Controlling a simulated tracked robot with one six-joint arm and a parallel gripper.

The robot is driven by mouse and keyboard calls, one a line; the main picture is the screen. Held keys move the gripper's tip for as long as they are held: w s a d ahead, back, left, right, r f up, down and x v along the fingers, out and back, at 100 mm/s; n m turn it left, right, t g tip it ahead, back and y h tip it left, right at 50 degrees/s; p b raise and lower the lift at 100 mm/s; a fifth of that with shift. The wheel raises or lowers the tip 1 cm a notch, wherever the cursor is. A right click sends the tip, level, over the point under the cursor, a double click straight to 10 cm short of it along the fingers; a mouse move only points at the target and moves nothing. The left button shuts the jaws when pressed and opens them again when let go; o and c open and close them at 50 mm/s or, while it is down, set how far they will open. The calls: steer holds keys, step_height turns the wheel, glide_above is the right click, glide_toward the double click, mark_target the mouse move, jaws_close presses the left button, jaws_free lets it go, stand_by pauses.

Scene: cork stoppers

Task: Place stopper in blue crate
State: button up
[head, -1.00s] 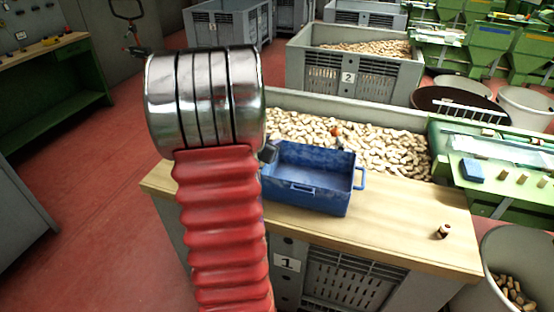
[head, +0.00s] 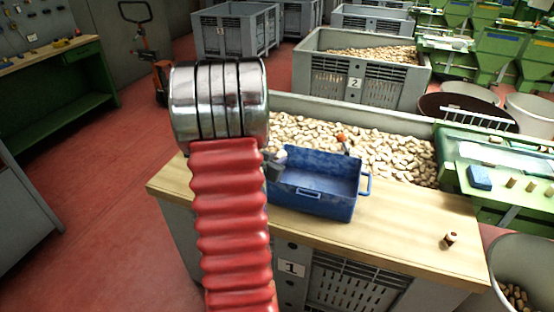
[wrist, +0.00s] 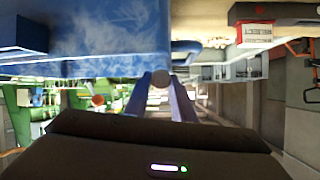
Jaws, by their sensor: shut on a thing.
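The blue crate (head: 312,204) stands on the wooden bench top and looks empty where its inside shows. My gripper (head: 277,160) is at the crate's left end, partly hidden behind my arm. In the wrist view, my gripper (wrist: 160,84) is shut on a small round-ended stopper (wrist: 160,77), seen end-on between the fingertips. The blue crate's wall (wrist: 110,30) fills the upper left of that view, close to the stopper. I cannot tell whether they touch. Another stopper (head: 450,239) sits on the bench to the right.
A large grey bin (head: 380,148) full of corks lies behind the crate. An orange-topped object (head: 342,139) stands just behind the crate's back rim. A green machine (head: 510,185) is at the right.

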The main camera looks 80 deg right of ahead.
steer(key=shift+f, duration=0.45)
steer(key=shift+a+f, duration=0.15)
steer(key=shift+f, duration=0.15)
steer(key=o, duration=1)
steer(key=shift+f, duration=0.15)
steer(key=shift+s, duration=0.1)
steer(key=v, duration=0.4)
steer(key=r+v, duration=0.1)
steer(key=v, duration=0.7)
steer(key=shift+r, duration=0.4)
